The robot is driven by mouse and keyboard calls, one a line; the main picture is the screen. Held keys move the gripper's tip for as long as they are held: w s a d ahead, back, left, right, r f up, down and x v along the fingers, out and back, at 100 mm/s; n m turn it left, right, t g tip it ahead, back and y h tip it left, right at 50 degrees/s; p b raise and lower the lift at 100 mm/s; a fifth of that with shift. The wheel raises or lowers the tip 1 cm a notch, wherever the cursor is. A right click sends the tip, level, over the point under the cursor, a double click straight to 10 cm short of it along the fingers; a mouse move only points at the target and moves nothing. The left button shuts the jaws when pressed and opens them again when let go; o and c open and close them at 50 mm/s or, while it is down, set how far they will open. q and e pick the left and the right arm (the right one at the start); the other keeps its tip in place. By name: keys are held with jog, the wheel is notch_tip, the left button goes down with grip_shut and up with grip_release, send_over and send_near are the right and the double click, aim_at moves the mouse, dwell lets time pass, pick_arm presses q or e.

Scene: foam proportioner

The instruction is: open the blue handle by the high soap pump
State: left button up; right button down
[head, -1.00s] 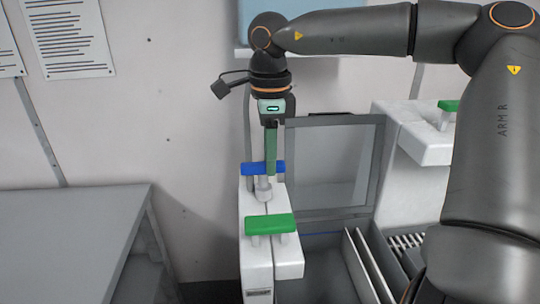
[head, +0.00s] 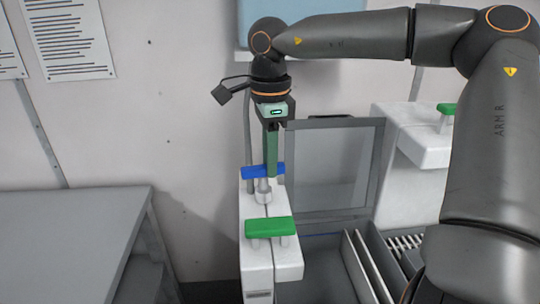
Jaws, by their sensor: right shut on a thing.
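The blue handle (head: 253,172) is a short bar on a grey stem, on top of the narrow white unit at the picture's centre. It lies behind a green handle (head: 269,227) on the same unit. My right gripper (head: 272,170) reaches down from above, its green fingers shut on the right part of the blue handle. The fingers overlap in this view, so the exact grip is partly hidden. My left gripper is not in view.
Another white unit with a green handle (head: 447,107) stands at the right. An open grey bin with a raised lid (head: 333,168) lies between the units. A grey table (head: 70,235) is at the left. The wall is close behind.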

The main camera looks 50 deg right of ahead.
jog(key=n+p, duration=0.1)
jog(key=n, duration=0.2)
jog(key=shift+w+d+r+p, duration=0.1)
jog(key=shift+w+r+p, duration=0.1)
jog(key=shift+p, duration=0.15)
jog(key=n, duration=0.2)
jog(key=n+p, duration=0.1)
jog(key=n, duration=0.1)
jog(key=shift+w+f, duration=0.1)
jog(key=shift+w, duration=0.1)
jog(key=n, duration=0.4)
jog(key=shift+w+n, duration=0.25)
jog(key=shift+n, duration=0.05)
jog(key=n, duration=0.4)
jog(key=shift+w+a+n, duration=0.2)
jog(key=shift+n, duration=0.1)
jog(key=c, duration=0.7)
grip_release()
notch_tip(320, 180, up, 12)
jog(key=shift+r, duration=0.25)
